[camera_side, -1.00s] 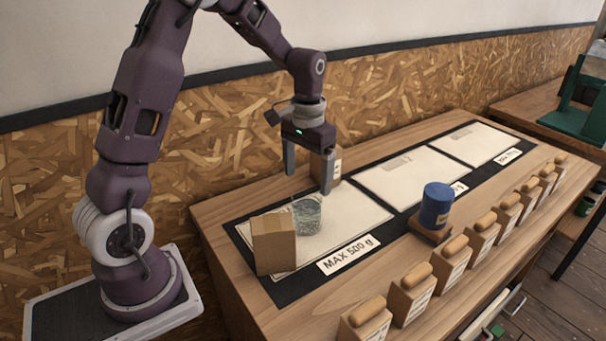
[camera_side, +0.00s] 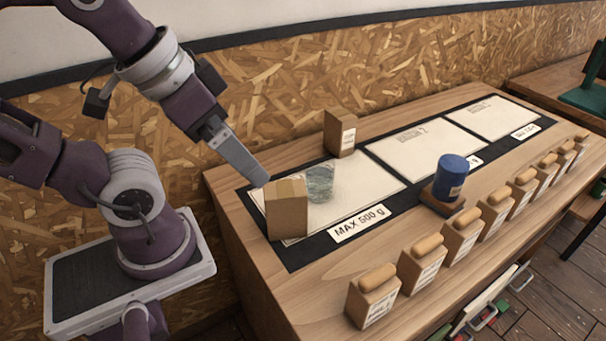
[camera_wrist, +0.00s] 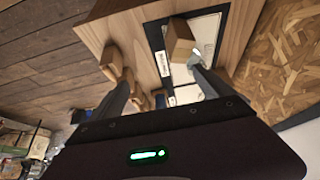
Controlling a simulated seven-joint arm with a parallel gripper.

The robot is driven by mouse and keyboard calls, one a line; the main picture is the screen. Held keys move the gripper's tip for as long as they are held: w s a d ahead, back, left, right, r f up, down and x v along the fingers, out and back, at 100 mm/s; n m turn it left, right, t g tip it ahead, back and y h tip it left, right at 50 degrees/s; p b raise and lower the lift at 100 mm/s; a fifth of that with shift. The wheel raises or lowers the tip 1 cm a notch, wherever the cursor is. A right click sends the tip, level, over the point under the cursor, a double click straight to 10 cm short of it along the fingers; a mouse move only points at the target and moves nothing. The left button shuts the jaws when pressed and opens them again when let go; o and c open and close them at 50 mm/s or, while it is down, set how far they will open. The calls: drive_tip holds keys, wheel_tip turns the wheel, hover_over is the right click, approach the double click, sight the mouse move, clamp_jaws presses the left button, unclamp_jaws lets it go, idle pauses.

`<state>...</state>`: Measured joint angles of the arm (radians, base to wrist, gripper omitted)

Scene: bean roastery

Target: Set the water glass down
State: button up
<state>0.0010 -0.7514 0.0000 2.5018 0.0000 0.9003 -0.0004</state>
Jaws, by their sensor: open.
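The water glass (camera_side: 320,184) is clear and stands upright on the nearest pale panel (camera_side: 350,204), marked MAX 500 g. It is apart from my gripper. A brown cardboard box (camera_side: 287,212) stands just left of it and hides part of it. My gripper (camera_side: 264,181) is up and left of the glass, tilted, with a finger behind the box's top in the picture. In the wrist view my gripper (camera_wrist: 160,70) has its fingers wide apart with nothing between them. The box (camera_wrist: 180,38) shows there beyond the right finger, and that finger partly hides the glass (camera_wrist: 194,59).
A small brown carton (camera_side: 340,133) stands behind the panel. A blue canister (camera_side: 451,177) sits on a wooden stand to the right. Several blocks with rounded wooden tops (camera_side: 463,235) line the front edge. Two more pale panels (camera_side: 425,145) are clear.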

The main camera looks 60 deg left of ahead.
sight(312, 165)
drive_tip(key=shift+r, duration=0.1)
drive_tip(key=w+a+r+m+g+y, duration=0.4)
drive_tip(key=w+a+r+m, duration=0.15)
drive_tip(key=w+m, duration=0.2)
drive_tip(key=w+a+m+g+y, duration=0.25)
drive_tip(key=w+m+y, duration=0.7)
drive_tip(key=w, duration=0.55)
drive_tip(key=shift+m+t, duration=0.45)
drive_tip(key=shift+m, duration=0.05)
drive_tip(key=f, duration=2.6)
drive_tip(key=shift+w+a, duration=0.15)
drive_tip(key=shift+w, duration=0.05)
drive_tip(key=x, duration=0.7)
drive_tip(key=shift+a+r, duration=0.1)
drive_tip(key=shift+r, duration=0.1)
clamp_jaws()
